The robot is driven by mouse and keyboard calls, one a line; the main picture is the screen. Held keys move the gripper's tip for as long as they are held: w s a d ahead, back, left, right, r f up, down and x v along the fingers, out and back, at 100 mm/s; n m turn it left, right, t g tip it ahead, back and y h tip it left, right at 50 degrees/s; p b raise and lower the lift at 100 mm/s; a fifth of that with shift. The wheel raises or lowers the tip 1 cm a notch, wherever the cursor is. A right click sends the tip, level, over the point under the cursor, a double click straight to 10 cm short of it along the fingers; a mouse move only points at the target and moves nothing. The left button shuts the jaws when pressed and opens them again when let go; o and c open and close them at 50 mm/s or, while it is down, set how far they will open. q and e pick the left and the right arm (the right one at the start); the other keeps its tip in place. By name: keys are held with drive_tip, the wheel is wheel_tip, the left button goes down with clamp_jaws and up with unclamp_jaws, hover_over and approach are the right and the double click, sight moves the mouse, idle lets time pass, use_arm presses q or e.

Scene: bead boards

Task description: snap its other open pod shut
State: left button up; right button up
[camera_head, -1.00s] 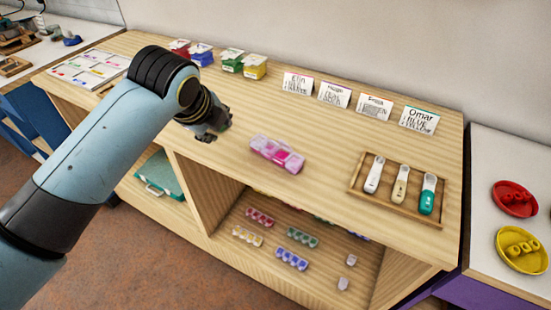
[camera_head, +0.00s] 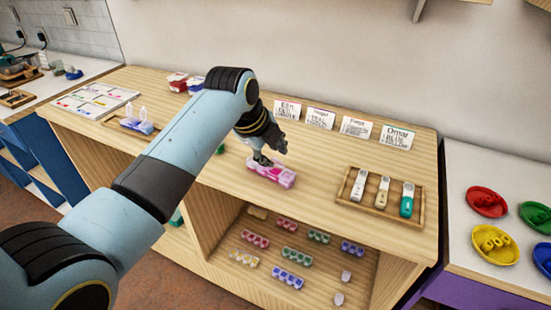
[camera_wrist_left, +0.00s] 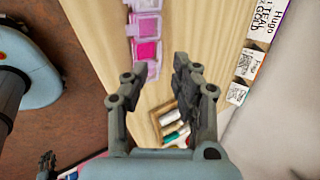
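The pink pod strip (camera_head: 282,180) lies on the wooden counter. In the wrist view the strip (camera_wrist_left: 148,50) shows pale and bright pink pods in a row, and a pale flap stands out at its side. I cannot tell clearly which lids are open. My left gripper (camera_head: 268,160) is just above the strip and hides part of it. In the wrist view its two fingers (camera_wrist_left: 165,72) are apart with nothing between them, beside the strip's near end. A small dark gripper (camera_wrist_left: 46,162) at the lower left looks like my right one; its fingers are too small to read.
A wooden tray (camera_head: 420,216) with several pen-like devices is at the right. Name cards (camera_head: 355,128) stand along the back. Small pod strips (camera_head: 288,279) lie on the shelf below. Counter between strip and tray is clear.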

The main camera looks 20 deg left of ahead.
sight(275, 158)
use_arm(q)
drive_tip(key=shift+x, duration=1.7)
drive_tip(key=shift+c, duration=0.3)
clamp_jaws()
